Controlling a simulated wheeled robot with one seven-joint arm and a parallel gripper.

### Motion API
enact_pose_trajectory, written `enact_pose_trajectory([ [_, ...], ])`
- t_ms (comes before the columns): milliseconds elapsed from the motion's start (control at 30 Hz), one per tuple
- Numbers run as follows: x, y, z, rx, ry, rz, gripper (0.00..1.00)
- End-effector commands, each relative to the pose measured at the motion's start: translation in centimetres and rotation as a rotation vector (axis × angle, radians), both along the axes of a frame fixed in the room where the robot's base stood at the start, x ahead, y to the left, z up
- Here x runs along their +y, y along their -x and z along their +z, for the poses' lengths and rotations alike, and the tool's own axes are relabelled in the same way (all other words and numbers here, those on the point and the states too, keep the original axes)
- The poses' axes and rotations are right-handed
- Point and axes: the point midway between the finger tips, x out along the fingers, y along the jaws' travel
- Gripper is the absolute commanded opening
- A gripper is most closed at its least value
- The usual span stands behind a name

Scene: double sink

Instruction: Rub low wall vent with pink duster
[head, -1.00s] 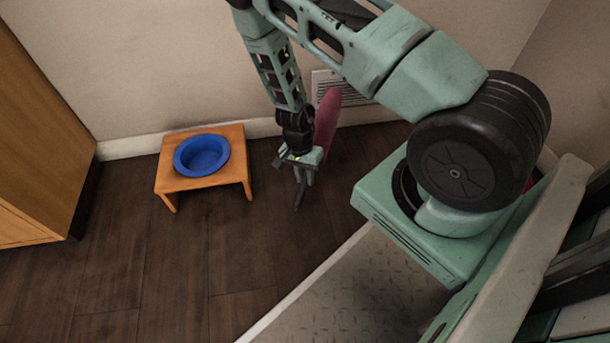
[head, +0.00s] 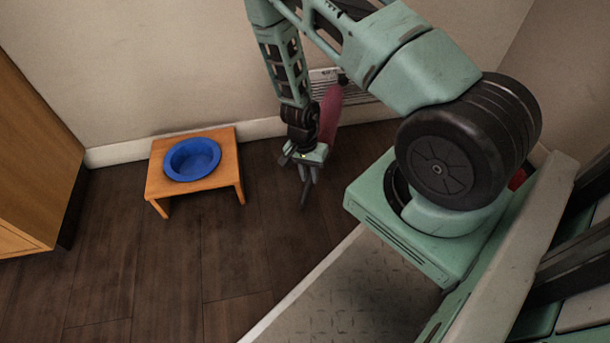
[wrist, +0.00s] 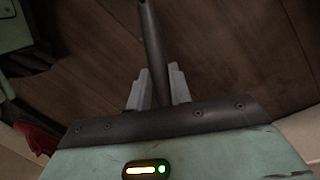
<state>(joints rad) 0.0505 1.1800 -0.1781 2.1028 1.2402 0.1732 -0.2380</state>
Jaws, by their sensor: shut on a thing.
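The low wall vent (head: 356,93) is a pale slatted grille just above the baseboard in the head view, partly hidden by my arm and the duster. The pink duster (head: 330,117) has its head pointing up, beside my wrist and overlapping the vent in the picture. I cannot tell whether it touches the vent. My gripper (head: 306,176) points down over the floor, shut on the duster's dark handle. In the wrist view the handle (wrist: 152,45) runs between the two grey fingers of the gripper (wrist: 156,90).
A small wooden stand (head: 226,162) with a blue bowl (head: 192,159) is left of my gripper, near the wall. A wooden cabinet (head: 32,160) is at the far left. The dark plank floor (head: 150,270) in front of the stand is clear.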

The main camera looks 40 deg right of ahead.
Motion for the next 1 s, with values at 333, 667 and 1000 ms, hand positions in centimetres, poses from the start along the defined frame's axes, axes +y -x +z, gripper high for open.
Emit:
enact_pose_trajectory([
  [333, -2.4, 1.3, -0.1, -0.001, 0.0, -0.002, 0.0],
  [667, -3.6, 2.0, -0.1, 0.0, 0.002, -0.004, 0.0],
  [1000, -5.6, 3.3, -0.1, 0.0, 0.001, -0.001, 0.0],
])
